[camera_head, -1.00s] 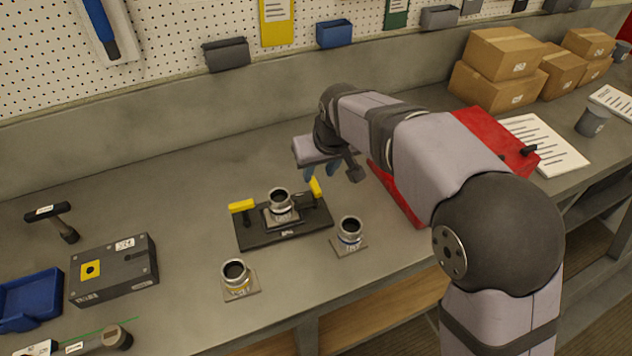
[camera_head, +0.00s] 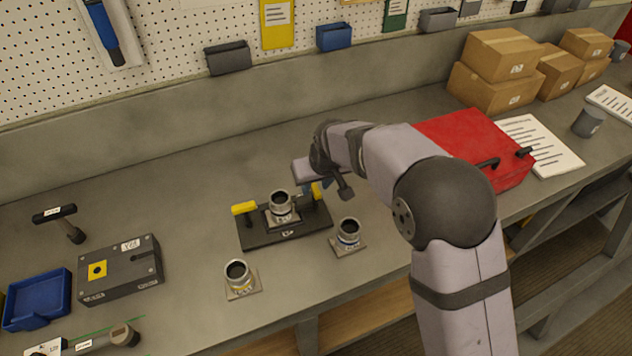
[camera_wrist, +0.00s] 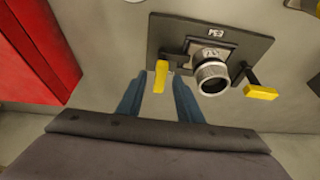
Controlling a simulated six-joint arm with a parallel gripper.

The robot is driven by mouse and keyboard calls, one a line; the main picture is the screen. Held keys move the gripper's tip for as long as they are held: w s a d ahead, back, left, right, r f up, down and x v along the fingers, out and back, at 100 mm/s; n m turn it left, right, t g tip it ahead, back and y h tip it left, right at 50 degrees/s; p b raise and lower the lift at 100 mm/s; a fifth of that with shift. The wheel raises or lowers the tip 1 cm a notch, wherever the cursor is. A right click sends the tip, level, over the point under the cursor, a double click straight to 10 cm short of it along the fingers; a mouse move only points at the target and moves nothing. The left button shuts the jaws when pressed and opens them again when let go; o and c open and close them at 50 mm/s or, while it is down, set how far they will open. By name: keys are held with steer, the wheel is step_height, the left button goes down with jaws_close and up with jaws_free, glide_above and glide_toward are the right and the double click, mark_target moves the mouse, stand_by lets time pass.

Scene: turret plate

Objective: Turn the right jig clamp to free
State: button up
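The black jig plate (camera_head: 262,238) lies on the bench and holds a silver ring part (camera_head: 281,207) between two clamps with yellow handles. The right clamp's yellow handle (camera_head: 317,191) is partly hidden by my gripper (camera_head: 320,187) in the head view. In the wrist view this handle (camera_wrist: 160,77) shows at the left of the ring part (camera_wrist: 211,72), between the blue fingers of my open gripper (camera_wrist: 160,88). Gaps show on both sides of it, so the fingers are not closed on it. The left clamp's yellow handle (camera_head: 244,208) also shows in the wrist view (camera_wrist: 261,92).
Two more ring parts stand on small plates in front of the jig, one at front left (camera_head: 239,275) and one at right (camera_head: 348,233). A red toolbox (camera_head: 465,140) lies right of the jig, behind my arm.

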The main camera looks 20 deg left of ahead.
steer(key=shift+c, duration=0.4)
jaws_close()
